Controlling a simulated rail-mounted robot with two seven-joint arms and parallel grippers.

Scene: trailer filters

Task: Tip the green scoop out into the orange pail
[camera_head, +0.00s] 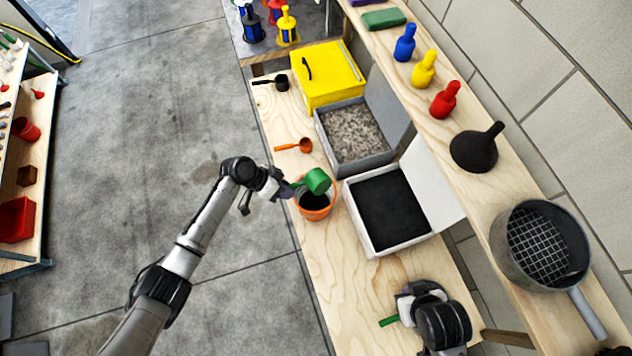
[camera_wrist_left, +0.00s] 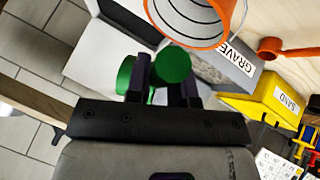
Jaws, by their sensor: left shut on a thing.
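The green scoop (camera_head: 316,181) is in my left gripper (camera_head: 285,189), which is shut on its handle. The scoop is tilted over the orange pail (camera_head: 330,210), at the pail's far side in the head view. Its opening and contents are hidden. The pail stands on the wooden bench, and its inside looks dark. In the left wrist view the scoop (camera_wrist_left: 173,65) shows beyond the fingers, near the pail (camera_wrist_left: 238,12). My right gripper (camera_head: 402,306) is low over the bench, by a green stick-like piece (camera_head: 388,321); its jaws are unclear.
A box of dark material (camera_head: 346,190) and a grey gravel box (camera_head: 321,128) stand right of and behind the pail. A yellow sand box (camera_head: 325,75), an orange scoop (camera_head: 305,145) and a black scoop (camera_head: 282,83) are farther back. A shelf overhangs the right side.

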